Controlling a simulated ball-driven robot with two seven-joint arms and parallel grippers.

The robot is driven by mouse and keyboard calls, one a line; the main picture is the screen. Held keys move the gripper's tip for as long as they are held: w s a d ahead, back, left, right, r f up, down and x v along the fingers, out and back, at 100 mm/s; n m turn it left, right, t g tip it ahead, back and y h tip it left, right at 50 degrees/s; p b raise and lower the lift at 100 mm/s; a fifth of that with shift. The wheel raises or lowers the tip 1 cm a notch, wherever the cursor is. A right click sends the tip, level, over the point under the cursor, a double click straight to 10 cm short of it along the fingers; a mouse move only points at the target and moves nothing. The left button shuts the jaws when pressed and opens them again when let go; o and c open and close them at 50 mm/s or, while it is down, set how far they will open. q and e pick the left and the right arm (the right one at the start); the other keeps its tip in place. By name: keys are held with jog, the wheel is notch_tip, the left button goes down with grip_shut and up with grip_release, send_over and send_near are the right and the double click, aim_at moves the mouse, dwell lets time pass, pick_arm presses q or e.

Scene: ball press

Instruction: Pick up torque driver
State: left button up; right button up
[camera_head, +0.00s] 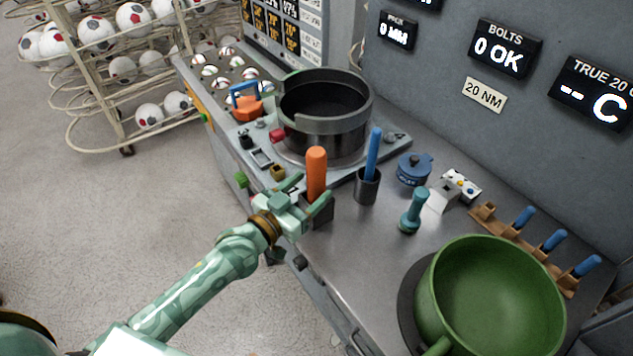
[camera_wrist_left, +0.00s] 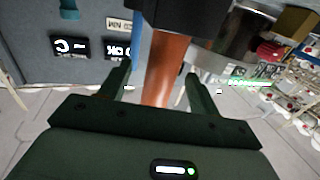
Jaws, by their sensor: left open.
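The torque driver appears to be the tool with the orange handle (camera_head: 316,170), standing upright in a dark holder (camera_head: 318,212) at the bench's front edge. My left gripper (camera_head: 308,194) is open at the handle's lower part. In the left wrist view the orange handle (camera_wrist_left: 166,68) stands between the two spread fingers (camera_wrist_left: 158,88), with a gap showing on each side. The dark holder (camera_wrist_left: 185,14) shows at the top of that view. The tool's lower end is hidden in the holder. My right gripper is not in view.
A dark round press ring (camera_head: 325,115) stands behind the handle. A blue rod in a dark cup (camera_head: 368,187), a teal tool (camera_head: 413,210) and a blue lidded pot (camera_head: 414,168) stand to the right. A large green bowl (camera_head: 490,300) fills the near right. Ball racks (camera_head: 110,60) stand far left.

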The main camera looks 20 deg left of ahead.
aim_at(322, 176)
pick_arm(q)
jog(key=x, duration=0.5)
jog(key=shift+w+a+f+b, duration=0.15)
jog(key=shift+w+b, duration=0.1)
jog(key=shift+b, duration=0.15)
jog(key=shift+s, duration=0.1)
jog(key=shift+c, duration=1.2)
jog(key=c, duration=0.9)
